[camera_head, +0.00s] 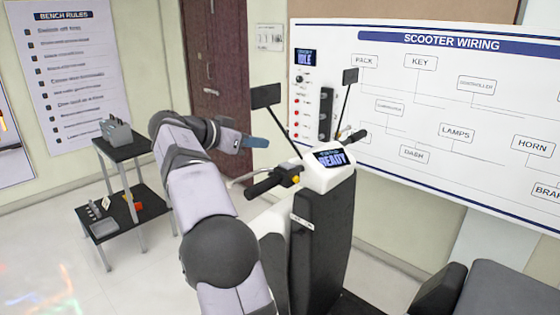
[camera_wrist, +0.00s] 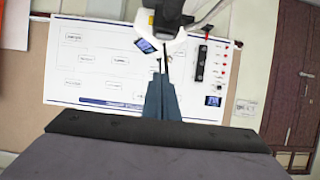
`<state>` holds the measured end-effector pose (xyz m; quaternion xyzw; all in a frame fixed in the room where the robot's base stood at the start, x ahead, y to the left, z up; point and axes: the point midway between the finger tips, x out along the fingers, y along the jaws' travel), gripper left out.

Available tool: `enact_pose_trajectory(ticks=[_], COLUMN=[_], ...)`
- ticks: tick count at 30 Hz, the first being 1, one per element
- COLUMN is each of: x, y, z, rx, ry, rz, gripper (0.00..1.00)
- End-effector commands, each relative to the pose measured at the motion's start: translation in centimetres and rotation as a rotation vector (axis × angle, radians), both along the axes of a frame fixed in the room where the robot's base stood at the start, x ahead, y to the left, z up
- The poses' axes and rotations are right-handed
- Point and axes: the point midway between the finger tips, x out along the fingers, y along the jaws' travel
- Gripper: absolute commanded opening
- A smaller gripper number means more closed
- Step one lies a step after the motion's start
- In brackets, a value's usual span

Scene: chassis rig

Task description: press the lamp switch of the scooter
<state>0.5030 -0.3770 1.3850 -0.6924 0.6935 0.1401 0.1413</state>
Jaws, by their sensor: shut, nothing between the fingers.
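The scooter (camera_head: 322,225) stands right of centre in the head view, with its dash display (camera_head: 331,158) reading READY. Its left handlebar grip (camera_head: 264,186) is black and carries a small yellow button (camera_head: 296,180) on a dark switch housing (camera_head: 287,173). I cannot tell whether that is the lamp switch. My gripper (camera_head: 266,143) is shut and empty, above the left grip and apart from it. In the wrist view my gripper (camera_wrist: 160,77) points toward the white handlebar cover (camera_wrist: 160,45), seen upside down. The dash display (camera_wrist: 145,45) shows just left of the fingertips.
A wiring board (camera_head: 440,110) stands behind the scooter. Two mirrors, the left one (camera_head: 266,96) and the right one (camera_head: 350,76), rise on thin stems from the handlebar close to my gripper. A black shelf cart (camera_head: 125,147) stands at the left. A dark seat (camera_head: 495,290) is at the lower right.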

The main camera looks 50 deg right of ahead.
Motion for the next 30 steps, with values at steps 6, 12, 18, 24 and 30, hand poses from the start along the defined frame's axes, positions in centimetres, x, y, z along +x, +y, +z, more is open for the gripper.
enact_pose_trajectory(ticks=[6,12,18,24,30], x=[0.0,-0.1,-0.1,-0.1,0.0], y=[-0.4,-2.3,-5.5,-9.0,-8.8], z=[-0.1,-0.8,-2.0,-3.4,-5.8], rx=[0.001,0.002,0.004,0.004,0.004], ry=[0.002,0.004,0.007,0.006,0.006], rz=[0.0,-0.002,-0.003,-0.002,0.004], gripper=[0.0,0.0,0.0,0.0,0.0])
